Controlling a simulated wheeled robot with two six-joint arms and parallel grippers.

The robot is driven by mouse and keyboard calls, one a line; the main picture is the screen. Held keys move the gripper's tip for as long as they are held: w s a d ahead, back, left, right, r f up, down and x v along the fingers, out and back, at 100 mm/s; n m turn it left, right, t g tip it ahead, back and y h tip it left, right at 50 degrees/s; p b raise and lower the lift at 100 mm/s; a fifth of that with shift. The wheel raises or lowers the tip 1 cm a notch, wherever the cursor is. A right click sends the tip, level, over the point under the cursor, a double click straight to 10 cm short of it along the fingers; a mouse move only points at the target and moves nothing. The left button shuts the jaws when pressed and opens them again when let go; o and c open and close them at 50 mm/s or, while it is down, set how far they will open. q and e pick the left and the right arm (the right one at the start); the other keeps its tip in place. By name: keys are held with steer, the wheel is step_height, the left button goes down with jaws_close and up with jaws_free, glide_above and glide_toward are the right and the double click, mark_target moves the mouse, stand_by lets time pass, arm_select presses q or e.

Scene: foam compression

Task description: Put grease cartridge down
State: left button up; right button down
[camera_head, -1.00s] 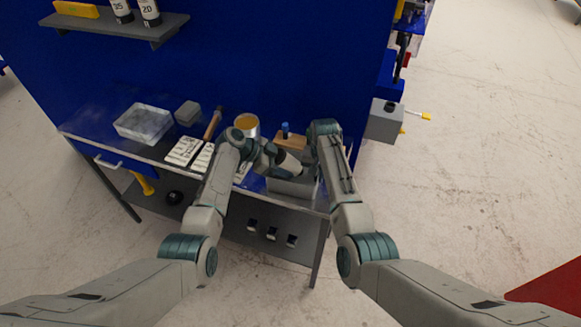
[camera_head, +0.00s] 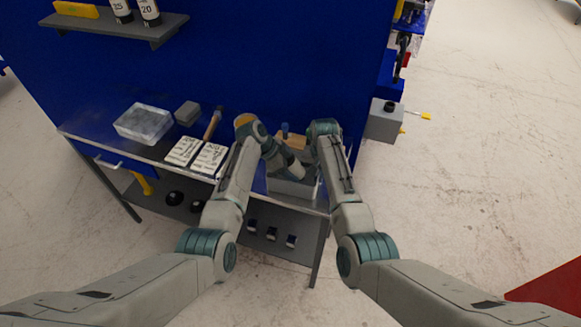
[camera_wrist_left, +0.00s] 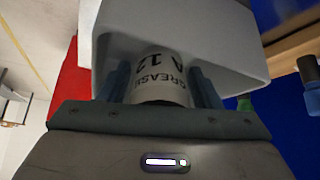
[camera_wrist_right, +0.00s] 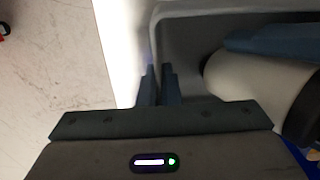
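The grease cartridge (camera_wrist_left: 158,82), white with black "GREASE A 12" lettering, is between the fingers of my left gripper (camera_wrist_left: 162,86), which appears shut on it. The grey bin (camera_head: 292,188) stands at the table's front right. In the right wrist view the cartridge (camera_wrist_right: 255,88) lies across the bin's inside with a blue left finger against it; whether it touches the floor is hidden. My right gripper (camera_wrist_right: 159,86) has its fingers close together on the bin's wall (camera_wrist_right: 156,35). In the head view both grippers are mostly hidden by my arms.
Left on the table are a clear container (camera_head: 143,123), a grey block (camera_head: 187,113), a hammer (camera_head: 212,125) and printed white cards (camera_head: 183,151). An orange-topped can (camera_head: 243,119) is partly behind my left arm. A blue-handled item (camera_head: 285,131) stands behind the bin.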

arm_select(q)
steer(key=v, duration=1.2)
steer(key=shift+r, duration=0.15)
